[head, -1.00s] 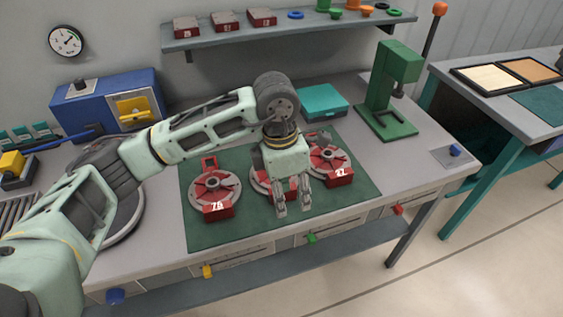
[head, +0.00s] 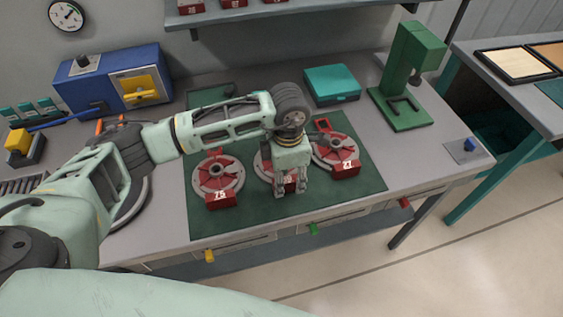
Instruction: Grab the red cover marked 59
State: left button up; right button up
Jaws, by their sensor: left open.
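Three red covers on grey discs lie on a green mat (head: 345,203) on the workbench. The left cover (head: 221,201) reads 75 and the right cover (head: 346,168) reads 27. The middle cover (head: 263,166) is largely hidden by my left gripper (head: 291,192), and its number cannot be read in full. The gripper points down over the middle cover's front block with its two fingers apart. Whether the fingers touch the block cannot be told. My right gripper is not in view.
A shelf above holds several red pieces, one of them a block (head: 234,3) at the top edge. A teal box (head: 331,85) and a green press (head: 407,75) stand behind and right. A blue machine (head: 110,82) stands at the back left.

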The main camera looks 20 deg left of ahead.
pick_arm(q)
jog(key=shift+c, duration=0.2)
jog(key=c, duration=0.9)
grip_shut()
jog(key=shift+w+r, duration=0.15)
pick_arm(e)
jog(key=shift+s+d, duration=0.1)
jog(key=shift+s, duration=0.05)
